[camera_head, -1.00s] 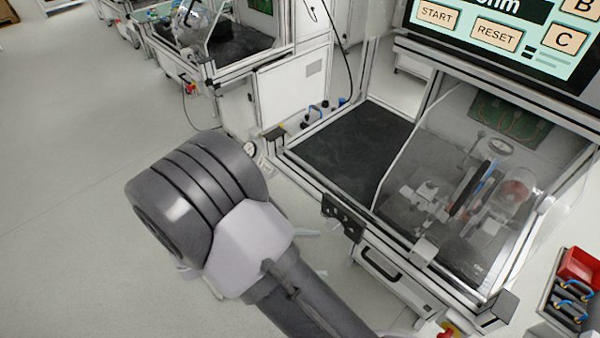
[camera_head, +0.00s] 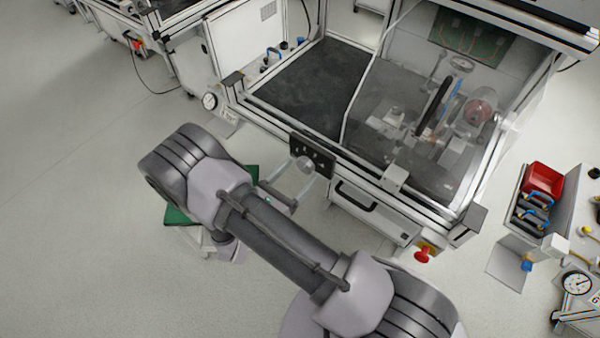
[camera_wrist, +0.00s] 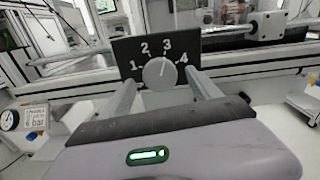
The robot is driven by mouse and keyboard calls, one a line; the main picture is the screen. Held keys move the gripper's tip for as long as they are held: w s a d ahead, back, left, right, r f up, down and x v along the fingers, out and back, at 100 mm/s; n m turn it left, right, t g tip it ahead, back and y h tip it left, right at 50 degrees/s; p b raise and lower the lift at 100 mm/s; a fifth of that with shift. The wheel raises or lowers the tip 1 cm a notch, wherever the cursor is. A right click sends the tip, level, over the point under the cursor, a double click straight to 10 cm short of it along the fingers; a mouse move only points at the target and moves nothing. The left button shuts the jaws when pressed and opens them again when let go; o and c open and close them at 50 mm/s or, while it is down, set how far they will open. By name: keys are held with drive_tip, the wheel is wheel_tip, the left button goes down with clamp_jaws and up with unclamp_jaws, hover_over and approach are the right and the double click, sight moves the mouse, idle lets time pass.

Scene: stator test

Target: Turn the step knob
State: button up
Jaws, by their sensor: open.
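The step knob (camera_wrist: 158,74) is a round light-grey dial on a black panel (camera_wrist: 123,49) marked 1 to 4. In the wrist view its small pointer mark seems to face up and right, toward 3. The panel is fixed on the front of the test bench and also shows in the head view (camera_head: 325,157), with the pale knob (camera_head: 304,164) on it. My gripper (camera_wrist: 163,83) is open. Its two fingers reach toward the panel, one on each side of the knob. I cannot tell whether either finger touches it.
The bench (camera_head: 305,82) has a dark top and a clear guard over a fixture. A drawer handle (camera_head: 357,196) and a red emergency button (camera_head: 424,252) are below and right of the panel. A gauge (camera_wrist: 9,119) stands to the left. Open floor lies left of the bench.

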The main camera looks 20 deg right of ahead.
drive_tip(key=shift+w+d, duration=0.35)
drive_tip(key=shift+d, duration=0.1)
drive_tip(key=c, duration=1.4)
drive_tip(key=shift+m, duration=0.3)
drive_tip(key=m, duration=0.4)
drive_tip(key=shift+b, duration=0.3)
drive_tip(key=shift+m+b, duration=0.3)
drive_tip(key=shift+m, duration=1.9)
drive_tip(key=o, duration=1.4)
